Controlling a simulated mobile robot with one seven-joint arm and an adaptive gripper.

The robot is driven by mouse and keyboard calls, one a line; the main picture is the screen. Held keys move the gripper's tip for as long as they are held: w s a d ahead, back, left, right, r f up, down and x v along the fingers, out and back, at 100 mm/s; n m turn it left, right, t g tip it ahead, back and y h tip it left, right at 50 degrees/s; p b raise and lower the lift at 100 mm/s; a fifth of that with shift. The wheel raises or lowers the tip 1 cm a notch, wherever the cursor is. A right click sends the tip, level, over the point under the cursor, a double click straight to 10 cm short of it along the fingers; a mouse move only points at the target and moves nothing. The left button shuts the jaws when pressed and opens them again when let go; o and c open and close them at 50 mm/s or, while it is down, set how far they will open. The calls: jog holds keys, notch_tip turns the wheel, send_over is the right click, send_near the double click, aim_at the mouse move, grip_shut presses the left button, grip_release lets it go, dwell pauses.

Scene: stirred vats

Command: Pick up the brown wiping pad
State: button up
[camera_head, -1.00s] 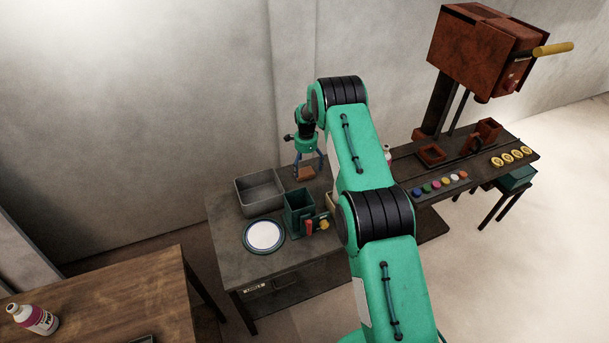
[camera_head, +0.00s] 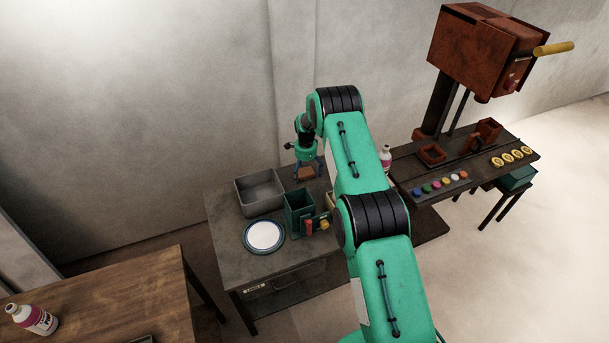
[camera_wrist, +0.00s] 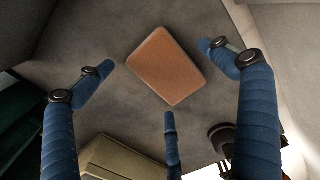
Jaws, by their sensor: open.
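The brown wiping pad (camera_wrist: 165,66) lies flat on the grey table and shows whole in the wrist view, turned at a slant. In the head view the pad (camera_head: 305,173) sits near the back of the table, below my gripper (camera_head: 308,168). My gripper also shows in the wrist view (camera_wrist: 158,85), with its blue fingers spread open around the pad. No finger visibly grips the pad. The exact height of the fingertips above the table is hard to tell.
A grey bin (camera_head: 260,193) and a dark green container (camera_head: 299,212) stand left of and in front of the pad. A white plate (camera_head: 264,235) lies at the front. A bottle (camera_head: 386,158) stands to the right. A beige box (camera_wrist: 120,160) is close below the pad in the wrist view.

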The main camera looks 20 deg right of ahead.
aim_at(305, 173)
jog(key=shift+c, duration=0.2)
jog(key=c, duration=1.1)
jog(key=shift+r, duration=5)
jog(key=shift+c, duration=0.2)
